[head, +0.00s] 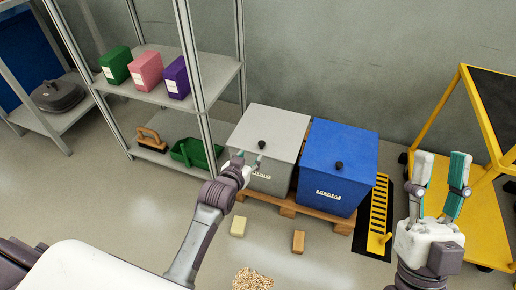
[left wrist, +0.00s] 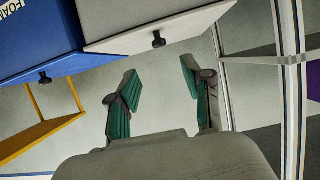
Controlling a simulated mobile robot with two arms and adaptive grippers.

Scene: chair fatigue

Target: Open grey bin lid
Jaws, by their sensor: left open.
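The grey bin (head: 273,122) stands beside the blue bin on a low pallet; its lid looks shut. A black knob (head: 262,145) sits near the lid's front edge. My left gripper (head: 247,158) is open and empty, just in front and left of the knob. In the left wrist view, the grey lid (left wrist: 150,20) and its knob (left wrist: 158,39) show above my open left gripper (left wrist: 160,76), with nothing between the fingers. My right gripper (head: 442,158) is open and empty, pointing up at the right.
The blue bin (head: 340,150) is close on the grey bin's right, its lid also shut. A metal shelf (head: 215,75) with coloured boxes stands at the left, with a green tray (head: 195,153) low down. A yellow cart (head: 470,225) is at the right. Small blocks lie on the floor.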

